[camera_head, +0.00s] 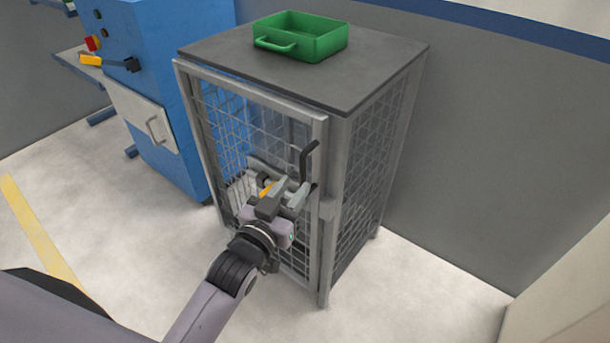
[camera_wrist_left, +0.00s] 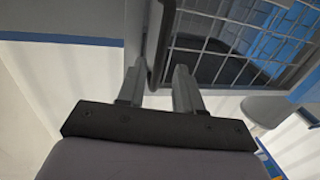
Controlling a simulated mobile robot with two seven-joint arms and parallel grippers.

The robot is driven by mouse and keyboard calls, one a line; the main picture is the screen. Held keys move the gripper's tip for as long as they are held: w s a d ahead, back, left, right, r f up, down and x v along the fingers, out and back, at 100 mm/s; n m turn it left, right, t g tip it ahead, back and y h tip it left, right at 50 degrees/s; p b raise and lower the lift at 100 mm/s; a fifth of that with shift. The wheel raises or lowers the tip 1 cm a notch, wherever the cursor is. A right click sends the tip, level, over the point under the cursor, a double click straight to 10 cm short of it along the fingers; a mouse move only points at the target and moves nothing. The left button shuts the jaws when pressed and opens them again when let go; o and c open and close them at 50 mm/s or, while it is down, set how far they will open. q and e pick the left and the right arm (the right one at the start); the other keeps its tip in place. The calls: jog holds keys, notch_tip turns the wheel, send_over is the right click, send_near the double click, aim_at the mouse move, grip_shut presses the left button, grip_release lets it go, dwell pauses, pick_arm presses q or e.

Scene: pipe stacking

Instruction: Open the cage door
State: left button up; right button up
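The cage (camera_head: 362,165) is a grey metal-framed cabinet with mesh walls. Its mesh door (camera_head: 235,125) faces me and looks shut or nearly so. A dark bar handle (camera_head: 305,158) stands out near the door's right edge. My left gripper (camera_head: 292,190) is at the door front, close to the handle's lower part. In the left wrist view the fingers of the left gripper (camera_wrist_left: 157,86) are apart, and the handle (camera_wrist_left: 164,45) reaches down between them, nearer the left finger. I cannot tell whether it touches. My right gripper is not in view.
A green tray (camera_head: 300,37) sits on the cage's dark top (camera_head: 370,58). A blue machine (camera_head: 165,60) stands close to the cage's left. A grey wall (camera_head: 500,130) is behind. The floor (camera_head: 420,295) in front and to the right is clear.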

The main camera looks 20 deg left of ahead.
aim_at(301, 177)
pick_arm(q)
jog(key=shift+w+d+b, duration=0.15)
jog(key=shift+w+d, duration=0.05)
jog(key=shift+w, duration=1.05)
jog(key=shift+w+d+b, duration=0.15)
jog(key=shift+w+d, duration=0.05)
jog(key=shift+w, duration=1)
grip_shut()
